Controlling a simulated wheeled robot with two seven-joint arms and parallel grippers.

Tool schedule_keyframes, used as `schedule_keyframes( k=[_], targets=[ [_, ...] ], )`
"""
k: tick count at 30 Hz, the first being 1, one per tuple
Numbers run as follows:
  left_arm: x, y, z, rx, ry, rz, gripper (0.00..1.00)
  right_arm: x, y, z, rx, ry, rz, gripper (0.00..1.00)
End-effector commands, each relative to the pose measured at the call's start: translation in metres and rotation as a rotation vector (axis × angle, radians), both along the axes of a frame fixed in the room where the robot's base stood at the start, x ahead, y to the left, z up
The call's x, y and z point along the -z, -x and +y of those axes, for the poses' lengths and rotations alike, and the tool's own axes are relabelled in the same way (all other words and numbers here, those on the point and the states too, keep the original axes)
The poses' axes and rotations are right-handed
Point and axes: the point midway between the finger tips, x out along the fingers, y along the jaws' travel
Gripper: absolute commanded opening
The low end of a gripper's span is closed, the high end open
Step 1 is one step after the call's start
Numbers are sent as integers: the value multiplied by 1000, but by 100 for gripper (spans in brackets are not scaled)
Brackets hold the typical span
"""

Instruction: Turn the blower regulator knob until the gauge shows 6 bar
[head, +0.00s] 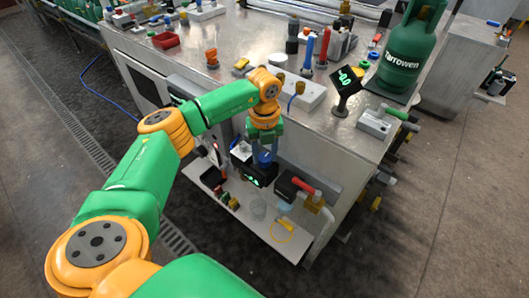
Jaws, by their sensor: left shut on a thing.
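My left arm reaches down over the front of the workbench. My left gripper (263,146) is shut on a blue knob (264,157), which shows between and below the fingers. A black box with a lit green readout (258,180) sits just under the knob, at the bench's front side. The digits on it are too small and slanted for me to read. My fingers and wrist hide part of the knob and its mount. My right gripper is not in view.
A red-handled part (303,185) lies close to the right of the readout. A lower shelf (262,217) holds a clear cup and a yellow ring. On the steel bench top (350,135) stand a display on a stand (345,88), a green gas cylinder (405,58) and a red tray (166,40).

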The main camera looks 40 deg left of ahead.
Motion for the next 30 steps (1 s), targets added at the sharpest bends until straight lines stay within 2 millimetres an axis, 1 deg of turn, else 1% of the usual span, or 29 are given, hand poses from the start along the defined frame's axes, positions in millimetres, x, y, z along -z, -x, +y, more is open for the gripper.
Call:
schedule_keyframes(
  k=[30],
  targets=[
    [1, 0, 1, 962, 1, 0, 0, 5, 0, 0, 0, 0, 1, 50]
  ],
)
